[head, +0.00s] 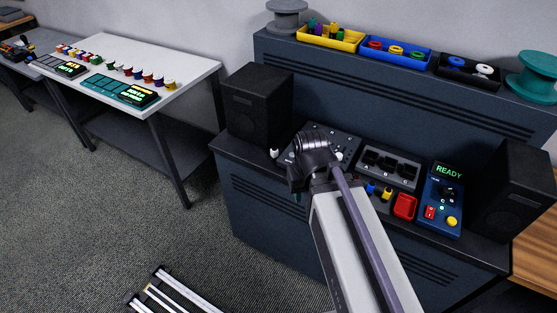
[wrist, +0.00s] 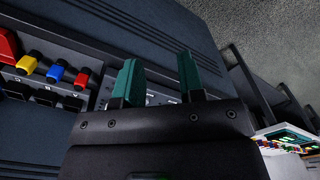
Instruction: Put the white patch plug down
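A small white plug-like piece (head: 275,153) stands on the console ledge beside the left black speaker; it looks like the white patch plug. Another small white spot (head: 339,156) shows at the panel beside my arm, too small to identify. In the wrist view my gripper (wrist: 159,58) has two teal fingers standing apart, with nothing visible between them. In the head view my arm's wrist covers part of the panel and mostly hides the gripper. No white plug is visible in the wrist view.
The dark console carries a socket panel (head: 389,168), a red box (head: 404,206), a blue READY unit (head: 441,200) and two speakers (head: 258,103). Yellow, blue and black trays (head: 469,71) sit on the upper shelf.

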